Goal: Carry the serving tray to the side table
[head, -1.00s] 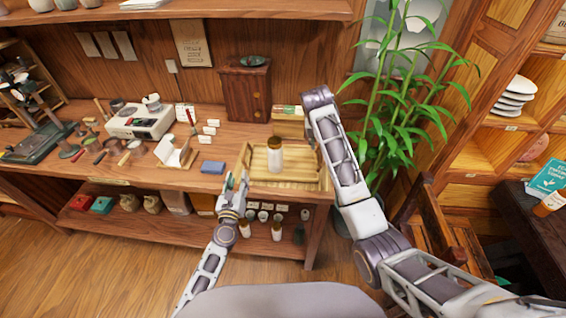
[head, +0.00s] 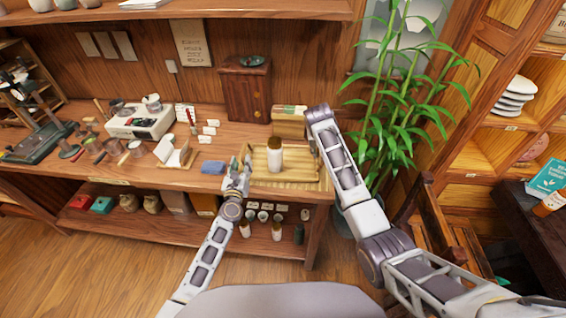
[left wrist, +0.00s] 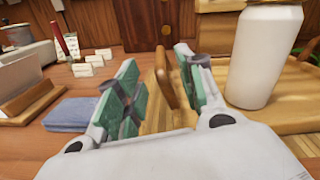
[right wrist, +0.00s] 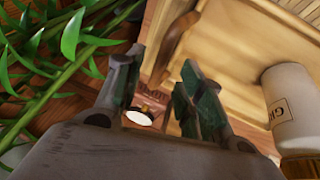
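The light wooden serving tray (head: 298,184) lies on the wooden counter, with a white brown-capped bottle (head: 275,157) upright on it. My left gripper (head: 240,164) is open at the tray's left end. In the left wrist view its green-padded fingers stand on either side of the tray's handle (left wrist: 163,75), apart from it as far as I can tell. My right gripper (right wrist: 160,60) is open at the tray's right end, mostly hidden behind my arm in the head view. The other tray handle (right wrist: 174,42) shows just beyond and between its fingertips; contact is unclear.
A blue cloth (head: 212,167) lies left of the tray. A small drawer cabinet (head: 246,90) and a box (head: 289,122) stand behind it. A bamboo plant (head: 395,95) is close on the right. A wooden chair (head: 432,225) and a dark table (head: 535,235) stand farther right.

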